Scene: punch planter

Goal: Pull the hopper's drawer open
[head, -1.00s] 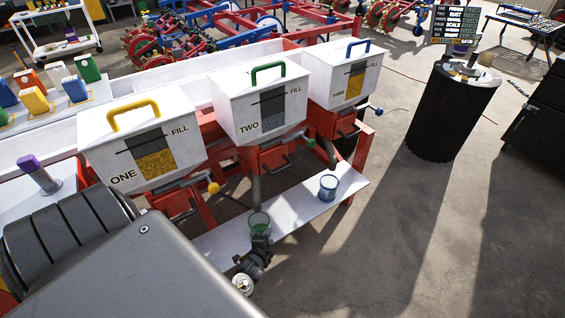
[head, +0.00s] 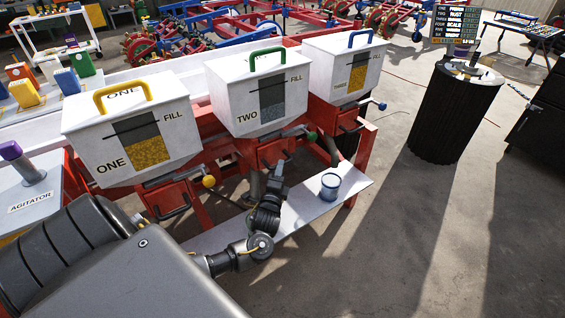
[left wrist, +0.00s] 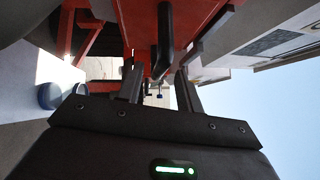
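Three white hoppers stand in a row on a red frame: hopper ONE (head: 133,128) with a yellow handle, hopper TWO (head: 258,95) with a green one and hopper THREE (head: 345,72) with a blue one. A red drawer housing sits under each. My left gripper (head: 277,172) is below hopper TWO, at the front of its red housing (head: 272,150). In the left wrist view, a black drawer handle (left wrist: 163,45) reaches down towards the gap between my open fingers (left wrist: 158,88). I cannot tell whether they touch it. My right gripper is not in view.
A blue cup (head: 330,186) stands on the white shelf (head: 300,212) right of my left arm. A yellow knob (head: 208,181) and a green knob (head: 311,136) stick out beside the housings. A black bin (head: 450,115) stands at right. Open floor lies in front.

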